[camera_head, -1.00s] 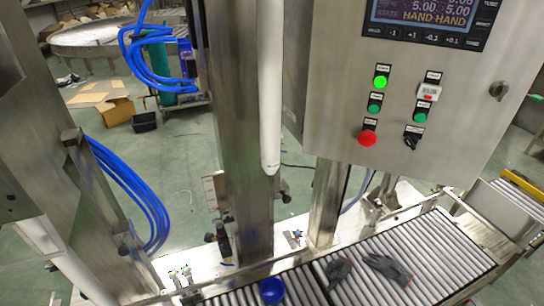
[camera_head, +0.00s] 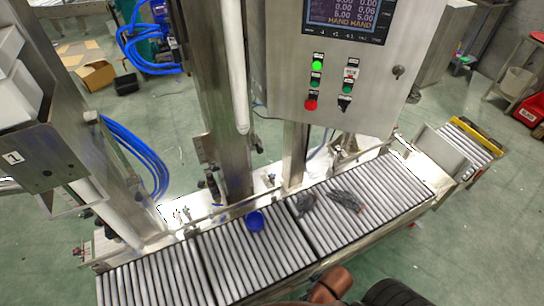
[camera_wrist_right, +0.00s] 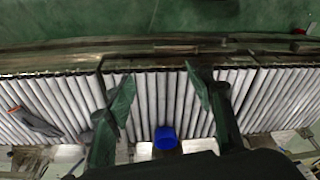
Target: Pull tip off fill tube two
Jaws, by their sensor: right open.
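A white fill tube (camera_head: 234,75) hangs upright in front of the steel column in the head view, its lower end narrowing above the conveyor. A second white tube (camera_head: 122,228) slants at the lower left beside the left steel post. I cannot tell which is tube two, and no separate tip can be made out. My right gripper (camera_wrist_right: 160,90) is open and empty in the right wrist view, its dark green fingers spread wide over the rollers. A blue cup (camera_head: 255,221) stands on the conveyor; it shows between the fingers in the wrist view (camera_wrist_right: 165,138). My left gripper is not in view.
The roller conveyor (camera_head: 160,279) runs across the front. Dark gloves (camera_head: 346,201) lie on it right of the cup. A steel control panel (camera_head: 270,60) with lit green and red buttons stands at the back. Blue hoses (camera_head: 138,150) hang left.

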